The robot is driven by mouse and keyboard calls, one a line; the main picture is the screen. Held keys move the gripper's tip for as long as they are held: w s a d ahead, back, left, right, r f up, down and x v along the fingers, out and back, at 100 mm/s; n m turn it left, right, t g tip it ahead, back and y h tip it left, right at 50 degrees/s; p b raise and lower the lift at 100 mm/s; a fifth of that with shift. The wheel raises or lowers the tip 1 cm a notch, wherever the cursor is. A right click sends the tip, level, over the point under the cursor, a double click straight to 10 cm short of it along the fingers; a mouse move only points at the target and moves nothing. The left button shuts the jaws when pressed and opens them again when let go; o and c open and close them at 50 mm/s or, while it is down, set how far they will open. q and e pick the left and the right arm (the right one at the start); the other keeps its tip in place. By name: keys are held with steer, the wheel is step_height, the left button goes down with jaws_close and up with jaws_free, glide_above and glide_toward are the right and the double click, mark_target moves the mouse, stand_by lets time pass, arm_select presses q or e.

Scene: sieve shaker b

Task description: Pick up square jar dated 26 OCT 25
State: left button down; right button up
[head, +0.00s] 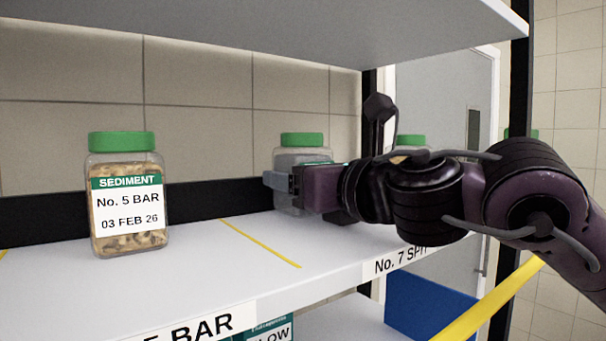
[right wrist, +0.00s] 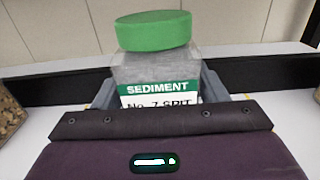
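A clear square jar with a green lid (head: 302,140) and grey contents stands on the shelf, partly hidden by my right gripper. In the right wrist view this jar (right wrist: 155,70) has a label reading SEDIMENT and, partly cut off, what looks like No. 7 SPIT. Its date is hidden. My right gripper (right wrist: 158,92) has one finger on each side of the jar. I cannot tell whether they press on it. Another square jar (head: 127,195), labelled No. 5 BAR, 03 FEB 26, stands to the left. No 26 OCT 25 date is readable. My left gripper is not in view.
The white shelf (head: 200,270) has yellow divider lines and a front tag reading No. 7 SPIT (head: 400,262). Another shelf hangs overhead. A further green-lidded jar (head: 412,140) is mostly behind my right arm. A black post (head: 520,80) stands at the right. Teal-labelled items sit below.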

steer(key=shift+r, duration=0.1)
steer(key=c, duration=1)
steer(key=shift+s+d+r, duration=0.1)
